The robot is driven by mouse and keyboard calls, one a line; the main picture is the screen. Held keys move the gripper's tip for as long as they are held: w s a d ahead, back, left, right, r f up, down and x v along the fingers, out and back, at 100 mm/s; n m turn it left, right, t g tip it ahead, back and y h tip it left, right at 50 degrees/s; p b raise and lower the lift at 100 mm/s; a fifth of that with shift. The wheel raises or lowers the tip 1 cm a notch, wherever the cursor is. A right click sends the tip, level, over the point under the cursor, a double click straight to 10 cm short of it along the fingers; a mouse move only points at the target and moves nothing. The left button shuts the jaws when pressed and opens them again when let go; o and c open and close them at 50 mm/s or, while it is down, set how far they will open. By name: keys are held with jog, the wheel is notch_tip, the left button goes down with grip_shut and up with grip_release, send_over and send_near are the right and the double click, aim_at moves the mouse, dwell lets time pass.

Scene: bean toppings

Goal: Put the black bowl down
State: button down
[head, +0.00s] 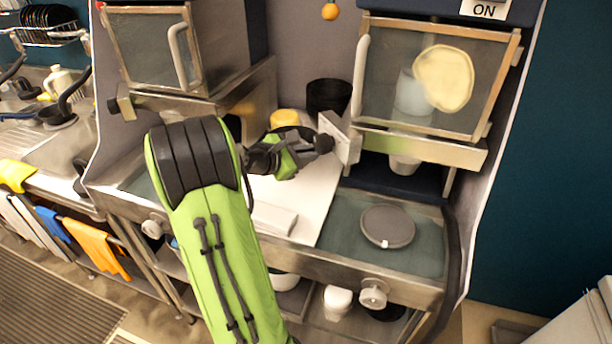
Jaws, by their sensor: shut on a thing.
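The black bowl (328,95) is at the back of the work counter, right of a yellow bowl (285,118) and left of the right glass-fronted cabinet. My green and black arm reaches in from the bottom and bends right over the counter. My gripper (312,146) is just below and in front of the black bowl, beside the cabinet's metal bracket. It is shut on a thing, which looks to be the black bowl. The fingertips and their contact with it are hidden. I cannot tell whether the bowl touches the counter.
The right cabinet (438,78) and its bracket (340,138) crowd my gripper on the right. A white board (315,200) lies on the counter, with a pale block (273,218) near its front. A round grey lid (388,226) lies at right. The sink (55,130) is far left.

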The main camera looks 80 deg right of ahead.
notch_tip(320, 180, down, 5)
jog(key=shift+f+b, duration=0.1)
jog(key=shift+b, duration=0.65)
jog(key=c, duration=1.1)
grip_release()
